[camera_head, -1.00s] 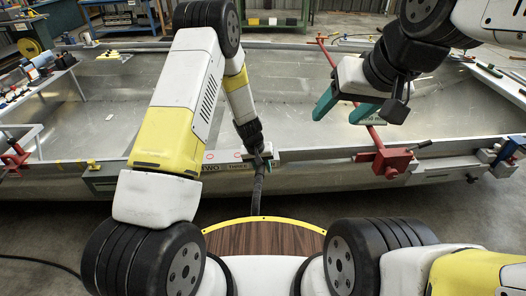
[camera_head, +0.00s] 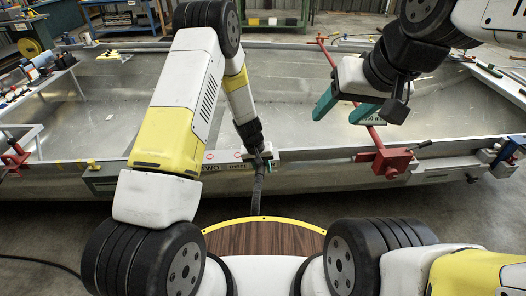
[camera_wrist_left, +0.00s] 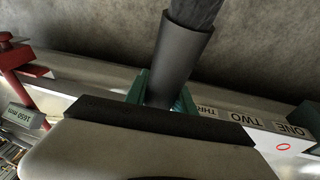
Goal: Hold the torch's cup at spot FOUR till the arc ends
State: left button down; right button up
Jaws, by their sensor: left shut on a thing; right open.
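The torch is a dark grey round body (camera_wrist_left: 180,62) with a black hose at its end, seen in the left wrist view. My left gripper (camera_wrist_left: 161,98) is shut on it, with green fingers on both sides. In the head view the left gripper (camera_head: 262,158) is at the hull's near edge, and the black hose (camera_head: 258,190) hangs below it. A white label strip (camera_head: 222,157) with red rings runs along that edge; ONE, TWO and part of THREE read in the left wrist view. Spot FOUR and the torch's cup are hidden. My right gripper (camera_head: 345,108) is open and empty above the hull.
A red clamp (camera_head: 390,162) with a long red bar sits on the near edge, right of the left gripper. Another red clamp (camera_head: 15,160) is at the far left. A side table (camera_head: 35,88) holds small items. The hull's floor (camera_head: 110,90) is mostly bare.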

pick_arm(q)
jog(key=shift+r, duration=0.15)
jog(key=shift+r, duration=3.9)
jog(key=s+a+r, duration=0.3)
jog(key=s+a, duration=0.1)
jog(key=a, duration=0.3)
jog(key=s+a+r, duration=0.4)
jog(key=a, duration=0.4)
jog(key=shift+s, duration=0.35)
